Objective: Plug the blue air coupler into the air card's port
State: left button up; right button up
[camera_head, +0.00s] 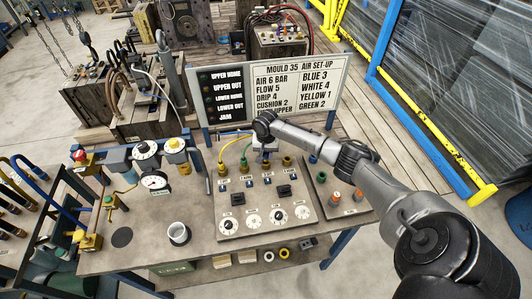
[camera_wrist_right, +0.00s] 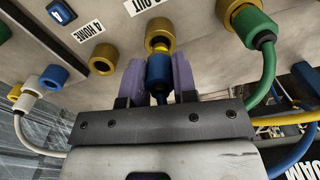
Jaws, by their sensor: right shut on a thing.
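In the right wrist view, my right gripper (camera_wrist_right: 157,85) has its purple fingers closed on the blue air coupler (camera_wrist_right: 159,70). The coupler is in line with a brass port (camera_wrist_right: 160,34), its brass nose at the port mouth. I cannot tell how deep the nose sits. The port's label reads OUT, its number cut off. In the head view, my right gripper (camera_head: 266,150) is at the back edge of the port panel and hides the coupler. The air card (camera_head: 297,86) reads BLUE 3, WHITE 4, YELLOW 1, GREEN 2. My left gripper is not in view.
A green coupler (camera_wrist_right: 245,22) with its hose sits in the neighbouring port. A bare brass port (camera_wrist_right: 103,57) is by the 4 HOME label. A white coupler (camera_wrist_right: 26,98) is at the left. In the head view, a white cup (camera_head: 178,234) and gauge (camera_head: 154,182) stand left of the panel.

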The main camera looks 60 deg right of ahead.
jog(key=shift+f, duration=0.2)
dwell(0.5)
jog(key=shift+f, duration=0.25)
dwell(0.4)
jog(key=shift+f+p, duration=0.2)
jog(key=shift+p, duration=0.3)
